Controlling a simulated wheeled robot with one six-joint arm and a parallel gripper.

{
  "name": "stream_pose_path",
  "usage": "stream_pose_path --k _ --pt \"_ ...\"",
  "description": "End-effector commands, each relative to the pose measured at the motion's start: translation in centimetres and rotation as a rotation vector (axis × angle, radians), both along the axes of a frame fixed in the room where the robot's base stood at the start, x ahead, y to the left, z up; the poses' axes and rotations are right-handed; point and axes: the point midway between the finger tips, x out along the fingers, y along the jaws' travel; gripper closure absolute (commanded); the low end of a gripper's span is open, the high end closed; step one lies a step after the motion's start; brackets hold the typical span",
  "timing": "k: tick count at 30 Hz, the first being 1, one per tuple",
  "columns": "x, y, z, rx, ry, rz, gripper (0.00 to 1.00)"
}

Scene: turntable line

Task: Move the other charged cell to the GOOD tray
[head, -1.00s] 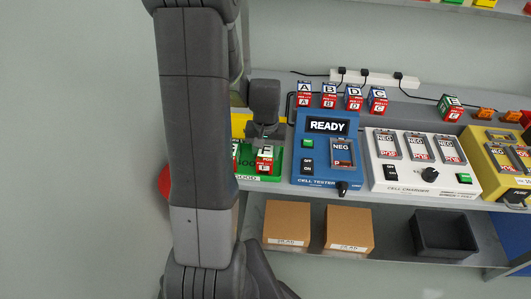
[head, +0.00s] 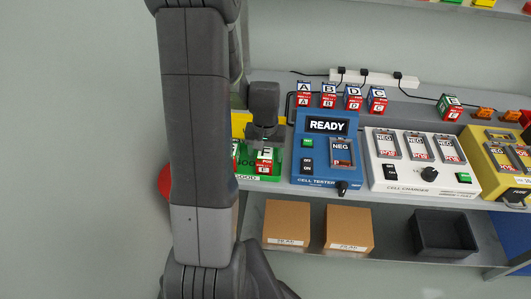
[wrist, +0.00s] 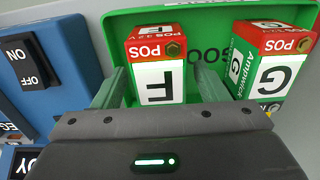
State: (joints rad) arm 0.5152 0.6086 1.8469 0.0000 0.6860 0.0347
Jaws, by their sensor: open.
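The green GOOD tray (head: 262,178) stands at the left end of the bench. A cell marked F (wrist: 158,85) stands in it, with a red POS top and a white label; it also shows in the head view (head: 264,166). A cell marked G (wrist: 275,75) stands beside it, to its right in the wrist view. My gripper (wrist: 160,90) is open, with one finger on each side of cell F. I cannot tell whether the fingers touch it. In the head view my gripper (head: 265,142) is over the tray, and my arm hides the tray's left part.
The blue cell tester (head: 325,125) next to the tray reads READY and holds a cell. The white charger (head: 420,170) holds several cells. Cells A, B, D and C (head: 378,100) stand behind, with E (head: 450,107) farther right. Boxes (head: 287,222) and a dark bin (head: 443,232) sit below.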

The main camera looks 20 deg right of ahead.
Motion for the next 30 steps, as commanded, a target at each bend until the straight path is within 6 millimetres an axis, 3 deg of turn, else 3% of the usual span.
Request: stream_pose_path --k 18,24,30 --pt "0.1 0.0 10.7 -0.002 -0.003 0.0 0.33" --pt "0.0 0.0 12.0 -0.001 -0.001 0.0 0.33" --pt "0.0 0.0 12.1 0.0 0.0 0.0 0.33"
